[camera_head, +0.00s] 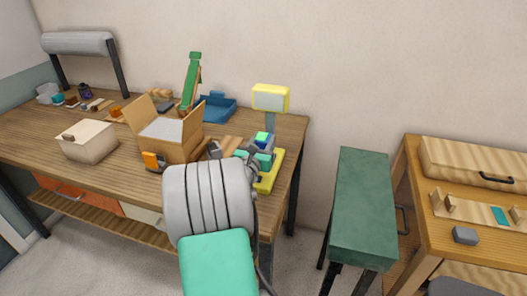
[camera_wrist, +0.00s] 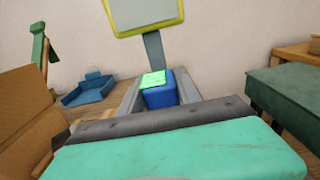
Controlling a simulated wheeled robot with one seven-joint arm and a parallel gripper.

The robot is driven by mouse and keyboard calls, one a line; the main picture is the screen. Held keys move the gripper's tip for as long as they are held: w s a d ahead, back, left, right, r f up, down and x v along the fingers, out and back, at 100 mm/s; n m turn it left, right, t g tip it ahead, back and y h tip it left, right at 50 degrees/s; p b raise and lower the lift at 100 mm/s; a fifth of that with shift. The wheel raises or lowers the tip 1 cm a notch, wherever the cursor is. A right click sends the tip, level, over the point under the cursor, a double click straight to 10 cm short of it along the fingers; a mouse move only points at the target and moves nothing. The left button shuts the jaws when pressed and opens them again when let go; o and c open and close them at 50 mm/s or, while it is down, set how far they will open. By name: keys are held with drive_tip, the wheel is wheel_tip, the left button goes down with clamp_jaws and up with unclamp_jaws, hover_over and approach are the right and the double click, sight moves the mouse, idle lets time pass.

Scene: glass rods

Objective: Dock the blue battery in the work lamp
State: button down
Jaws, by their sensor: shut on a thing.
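The work lamp has a yellow-framed head (camera_head: 270,98), a blue-grey post and a yellow base (camera_head: 268,181) near the table's right end. Its head also fills the top of the wrist view (camera_wrist: 146,16). My gripper (camera_head: 262,149) is over the base, in front of the post. It is shut on the blue battery (camera_wrist: 160,98), which has a bright green top (camera_wrist: 153,79) and stands roughly upright between the grey fingers. The battery's lower end and the dock are hidden by my gripper, so I cannot tell whether they touch.
An open cardboard box (camera_head: 168,150) stands left of my gripper, with a blue tray (camera_head: 218,108) and a green sloping piece (camera_head: 191,78) behind. A white box (camera_head: 87,142) is farther left. A green-topped bench (camera_head: 362,205) stands right of the table, across a gap.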

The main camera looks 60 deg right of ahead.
sight(263, 148)
drive_tip(key=shift+w+d+f, duration=0.1)
drive_tip(key=shift+d+f, duration=0.2)
drive_tip(key=shift+f, duration=1.55)
drive_tip(key=shift+f+b, duration=0.15)
drive_tip(key=shift+b, duration=0.2)
drive_tip(key=c, duration=0.8)
unclamp_jaws()
drive_tip(key=shift+c, duration=0.2)
